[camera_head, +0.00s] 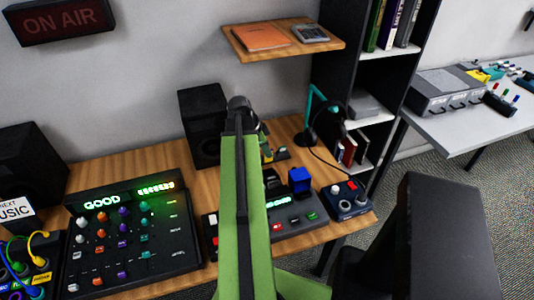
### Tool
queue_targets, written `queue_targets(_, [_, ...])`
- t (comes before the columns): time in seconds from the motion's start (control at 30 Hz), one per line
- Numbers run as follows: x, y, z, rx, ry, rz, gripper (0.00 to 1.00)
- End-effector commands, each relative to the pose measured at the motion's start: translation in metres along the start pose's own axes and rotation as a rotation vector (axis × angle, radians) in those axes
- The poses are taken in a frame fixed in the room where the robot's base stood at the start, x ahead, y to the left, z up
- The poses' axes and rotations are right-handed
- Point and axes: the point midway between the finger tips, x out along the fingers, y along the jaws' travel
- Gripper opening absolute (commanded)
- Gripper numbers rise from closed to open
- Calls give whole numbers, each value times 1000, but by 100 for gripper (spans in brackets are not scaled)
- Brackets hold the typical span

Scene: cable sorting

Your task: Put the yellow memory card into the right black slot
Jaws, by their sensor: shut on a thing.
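My gripper (266,149) is at the end of my green arm, above the back of the desk, and largely hidden behind the arm. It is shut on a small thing. A little yellow shows at its tips, seemingly the yellow memory card (267,156), mostly hidden. Below and nearer stands a grey console (290,217) with a green display and coloured buttons. Two black upright holders rise at its back: a left one (272,184), partly covered by my arm, and a right one (300,188) with a blue block in it. I cannot make out the slot openings.
A black speaker (203,125) stands behind, left of my arm. A teal lamp (311,117) and a small dark-blue box with knobs (346,199) are to the right. A large mixer (133,235) fills the left. A wall shelf (283,43) hangs above.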

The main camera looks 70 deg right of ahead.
Motion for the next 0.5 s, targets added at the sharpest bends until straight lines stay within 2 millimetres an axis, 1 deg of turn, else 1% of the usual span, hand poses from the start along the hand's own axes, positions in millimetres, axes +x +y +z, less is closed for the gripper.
queue_targets(0.33, [33, 0, 13, 0, 0, 0, 0])
queue_targets(0.5, [43, 0, 17, 1, 0, 0, 0])
